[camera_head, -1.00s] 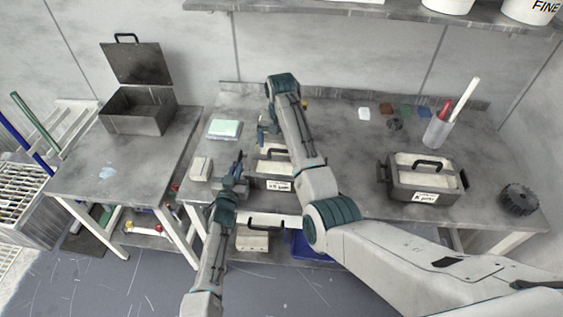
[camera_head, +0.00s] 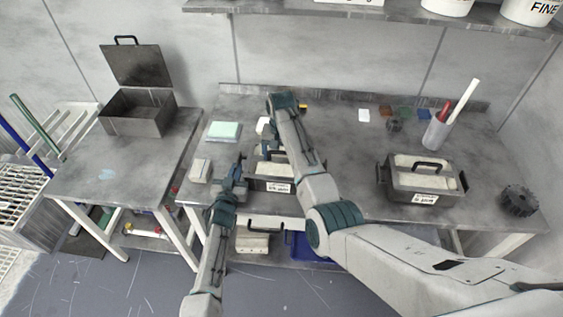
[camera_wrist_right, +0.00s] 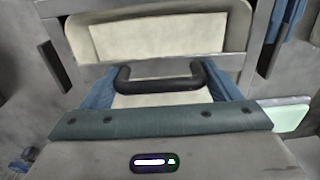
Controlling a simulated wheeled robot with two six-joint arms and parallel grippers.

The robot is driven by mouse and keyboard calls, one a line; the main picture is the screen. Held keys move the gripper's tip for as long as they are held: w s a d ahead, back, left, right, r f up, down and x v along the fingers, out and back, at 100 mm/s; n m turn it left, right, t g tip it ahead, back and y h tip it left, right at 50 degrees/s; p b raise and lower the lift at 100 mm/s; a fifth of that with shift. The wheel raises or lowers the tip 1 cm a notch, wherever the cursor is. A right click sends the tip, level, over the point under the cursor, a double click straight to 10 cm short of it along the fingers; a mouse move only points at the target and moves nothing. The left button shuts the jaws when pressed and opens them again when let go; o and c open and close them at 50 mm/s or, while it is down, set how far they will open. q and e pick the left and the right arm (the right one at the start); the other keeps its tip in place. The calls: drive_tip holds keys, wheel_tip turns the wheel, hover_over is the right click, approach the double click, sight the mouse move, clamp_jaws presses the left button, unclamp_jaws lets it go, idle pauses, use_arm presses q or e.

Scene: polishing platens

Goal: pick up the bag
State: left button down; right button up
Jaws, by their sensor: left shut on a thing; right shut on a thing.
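I cannot make out a clear bag. A grey, labelled box (camera_head: 270,186) with a black handle and pale contents stands on the middle table, partly hidden by my arms. My left gripper (camera_head: 238,172) is at the left end of this box and shut; its contact is hard to see. My right gripper (camera_head: 266,147) is over the back left of the box and shut. In the right wrist view, the black handle (camera_wrist_right: 158,84) lies between the blue fingers of my right gripper (camera_wrist_right: 165,90), over a pale surface.
A similar grey box (camera_head: 400,193) stands to the right, near a cup (camera_head: 436,134) and a dark toothed disc (camera_head: 518,200). A pale block (camera_head: 200,170) and a green-white pad (camera_head: 224,131) lie at left. An open-lidded metal box (camera_head: 138,120) stands on the left table.

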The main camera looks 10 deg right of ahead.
drive_tip(key=shift+r, duration=0.1)
wheel_tip(320, 180, up, 10)
drive_tip(key=shift+f, duration=0.1)
idle(0.3)
drive_tip(key=o, duration=0.4)
drive_tip(key=c, duration=0.4)
use_arm(q)
drive_tip(key=c, duration=1.5)
unclamp_jaws()
